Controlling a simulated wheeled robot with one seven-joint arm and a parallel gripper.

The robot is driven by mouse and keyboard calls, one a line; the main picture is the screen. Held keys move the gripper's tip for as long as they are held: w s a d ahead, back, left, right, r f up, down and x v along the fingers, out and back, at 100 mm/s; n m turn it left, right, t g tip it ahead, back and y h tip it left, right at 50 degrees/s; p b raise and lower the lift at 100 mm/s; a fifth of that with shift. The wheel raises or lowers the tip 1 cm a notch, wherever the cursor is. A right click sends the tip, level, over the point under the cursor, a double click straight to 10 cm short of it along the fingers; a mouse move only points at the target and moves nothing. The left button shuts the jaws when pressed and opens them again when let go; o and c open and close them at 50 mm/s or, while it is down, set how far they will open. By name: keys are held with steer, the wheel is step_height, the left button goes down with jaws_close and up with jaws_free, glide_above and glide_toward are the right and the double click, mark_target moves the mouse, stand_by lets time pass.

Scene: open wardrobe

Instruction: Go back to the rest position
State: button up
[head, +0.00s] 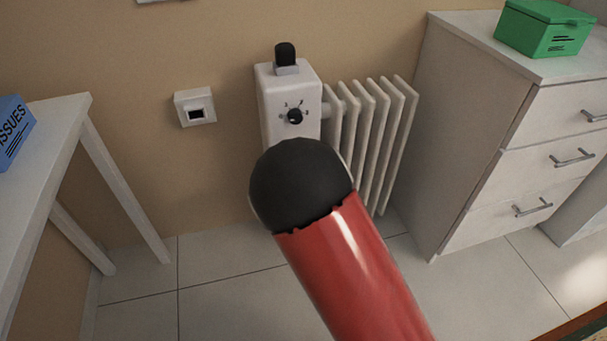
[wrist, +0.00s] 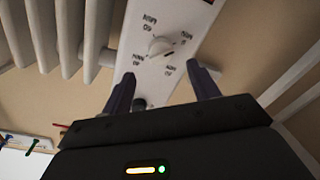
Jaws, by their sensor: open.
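In the wrist view, the two dark fingers of my gripper (wrist: 160,73) are spread apart with nothing between them. They point toward a white control box (wrist: 180,28), whose small knob (wrist: 160,47) shows just beyond the fingertips. I cannot tell whether a finger touches the box. In the head view, the box (head: 268,100) has a black dial (head: 295,116) on its front and a black lever (head: 285,54) on top. My red and black arm fills the lower middle and hides my gripper there.
A white radiator (head: 375,130) stands right of the box. A drawer cabinet (head: 470,130) with a green box (head: 545,27) is farther right. A white table (head: 50,140) with a blue tissue box (head: 12,130) is at left. A wall socket (head: 195,107) is left of the control box.

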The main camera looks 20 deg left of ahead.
steer(key=shift+s+d, duration=0.25)
steer(key=shift+s, duration=0.15)
steer(key=d+r+m+g+h, duration=0.2)
steer(key=d+r+m+h, duration=0.25)
steer(key=d, duration=0.45)
steer(key=d+r+m+g+h, duration=0.1)
steer(key=d+r+m+h, duration=0.3)
steer(key=d, duration=0.5)
steer(key=s+d+r+m+g, duration=0.1)
steer(key=s+d+r+g, duration=0.1)
steer(key=s, duration=0.5)
steer(key=s+d+r+m+g+h, duration=0.1)
steer(key=s+d+r+m+g, duration=0.1)
steer(key=s+d, duration=0.3)
steer(key=s+d+r+m+g, duration=0.1)
steer(key=s+d+r, duration=0.3)
steer(key=s, duration=0.6)
steer(key=shift+d+m+g, duration=0.2)
steer(key=shift+m+g, duration=0.2)
steer(key=shift+m, duration=0.35)
steer(key=shift+r+h, duration=0.1)
steer(key=shift+h, duration=0.15)
